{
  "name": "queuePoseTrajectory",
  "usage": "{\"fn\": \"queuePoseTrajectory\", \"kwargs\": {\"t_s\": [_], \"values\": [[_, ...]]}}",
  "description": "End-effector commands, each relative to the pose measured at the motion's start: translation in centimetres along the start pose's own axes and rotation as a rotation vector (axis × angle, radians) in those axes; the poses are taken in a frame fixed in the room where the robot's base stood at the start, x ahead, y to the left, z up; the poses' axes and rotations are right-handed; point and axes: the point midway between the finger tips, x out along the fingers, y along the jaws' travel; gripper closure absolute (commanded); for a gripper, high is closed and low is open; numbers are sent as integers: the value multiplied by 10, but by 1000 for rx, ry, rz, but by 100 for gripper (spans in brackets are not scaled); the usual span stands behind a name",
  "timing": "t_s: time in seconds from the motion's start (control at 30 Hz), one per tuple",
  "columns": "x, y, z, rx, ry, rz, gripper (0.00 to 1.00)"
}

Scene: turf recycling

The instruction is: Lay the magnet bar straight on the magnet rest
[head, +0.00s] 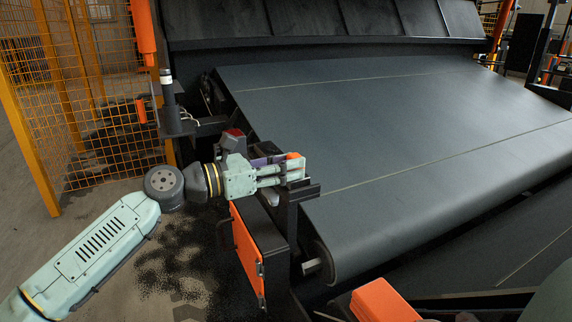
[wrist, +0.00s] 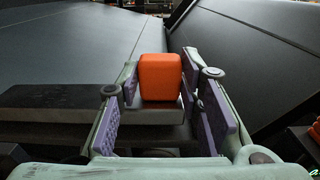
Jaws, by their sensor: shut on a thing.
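My gripper (head: 292,170) is at the near left corner of the dark conveyor belt, with its fingers pointing right. It is shut on the magnet bar, whose orange block (wrist: 161,77) shows between the purple-padded fingertips in the wrist view, with a pale grey part under it. In the head view the orange end (head: 293,156) shows just above the fingers, and most of the bar is hidden by them. A dark bracket (head: 311,189), which looks like the magnet rest, is right at the fingertips. I cannot tell whether the bar touches it.
The wide belt (head: 400,125) lies to the right, its roller end close below the gripper. An orange panel (head: 247,255) hangs below my gripper. A dark post (head: 170,105) and a yellow mesh fence (head: 95,90) stand on the left. Dark granules lie on the floor.

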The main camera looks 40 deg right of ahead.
Motion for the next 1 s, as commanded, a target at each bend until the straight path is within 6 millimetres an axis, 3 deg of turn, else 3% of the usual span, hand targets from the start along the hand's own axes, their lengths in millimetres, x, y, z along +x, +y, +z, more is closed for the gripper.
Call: {"fn": "queuePoseTrajectory", "kwargs": {"t_s": [0.53, 0.57, 0.87, 1.0], "values": [[0, 0, -4, 1, 0, 0, 100], [0, 0, -4, 0, 0, 0, 65], [0, 0, -5, 0, 0, 0, 45], [0, 0, -5, 0, 0, 0, 44]]}}
